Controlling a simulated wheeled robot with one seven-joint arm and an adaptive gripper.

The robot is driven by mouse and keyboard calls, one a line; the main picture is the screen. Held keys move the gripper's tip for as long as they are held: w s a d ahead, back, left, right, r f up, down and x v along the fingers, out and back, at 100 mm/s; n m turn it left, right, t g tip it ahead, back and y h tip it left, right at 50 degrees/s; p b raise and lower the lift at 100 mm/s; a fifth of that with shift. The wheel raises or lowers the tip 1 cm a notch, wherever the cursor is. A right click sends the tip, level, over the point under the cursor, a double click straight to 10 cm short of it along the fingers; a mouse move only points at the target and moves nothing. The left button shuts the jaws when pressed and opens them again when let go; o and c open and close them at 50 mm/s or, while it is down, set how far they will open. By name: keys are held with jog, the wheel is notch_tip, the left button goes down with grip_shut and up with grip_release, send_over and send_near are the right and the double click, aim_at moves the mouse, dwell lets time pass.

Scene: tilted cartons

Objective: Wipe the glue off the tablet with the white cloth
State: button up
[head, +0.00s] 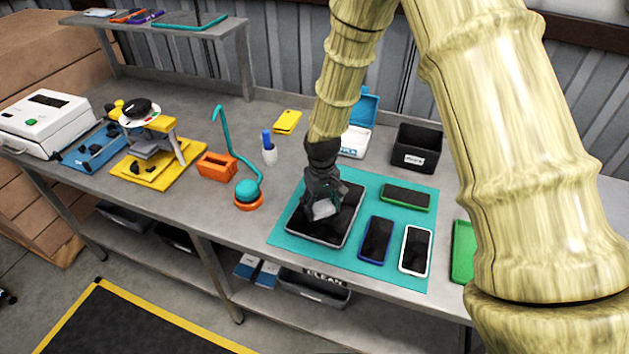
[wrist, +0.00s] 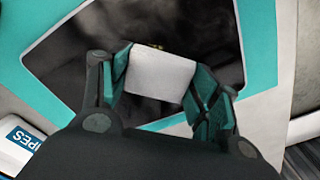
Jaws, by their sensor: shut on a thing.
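The tablet (head: 345,226) lies on a teal mat (head: 285,240) on the workbench, with a black screen and a pale frame. My gripper (head: 322,208) is over the tablet and shut on the white cloth (head: 323,209). In the wrist view the cloth (wrist: 161,75) is a folded white piece between the two fingers, over the dark screen of the tablet (wrist: 75,60). Faint smears show on the screen. I cannot tell whether the cloth touches the screen.
Phones with green (head: 406,196), blue (head: 377,239) and white (head: 415,250) frames lie right of the tablet. A black bin (head: 416,150) and a blue-lidded box (head: 357,138) stand behind. A teal lamp-like stand (head: 247,190) and orange holder (head: 217,165) are to the left.

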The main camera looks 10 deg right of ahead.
jog(key=shift+w+a+f, duration=0.1)
jog(key=shift+w+a, duration=0.1)
jog(key=shift+a, duration=0.1)
jog(key=r, duration=0.1)
jog(key=r+p, duration=0.1)
jog(key=shift+w+r, duration=0.2)
jog(key=shift+r, duration=0.2)
jog(key=shift+s+a+r+p, duration=0.1)
jog(key=shift+r+p, duration=0.4)
jog(key=shift+r, duration=0.1)
jog(key=shift+s+a+r+p, duration=0.1)
jog(key=shift+r+p, duration=0.35)
jog(key=shift+r, duration=0.15)
jog(key=shift+w+r+p, duration=0.15)
jog(key=shift+r+p, duration=0.35)
jog(key=shift+r, duration=0.1)
jog(key=shift+d+r+p, duration=0.1)
jog(key=shift+r+p, duration=0.6)
jog(key=shift+r, duration=0.4)
jog(key=shift+f, duration=0.1)
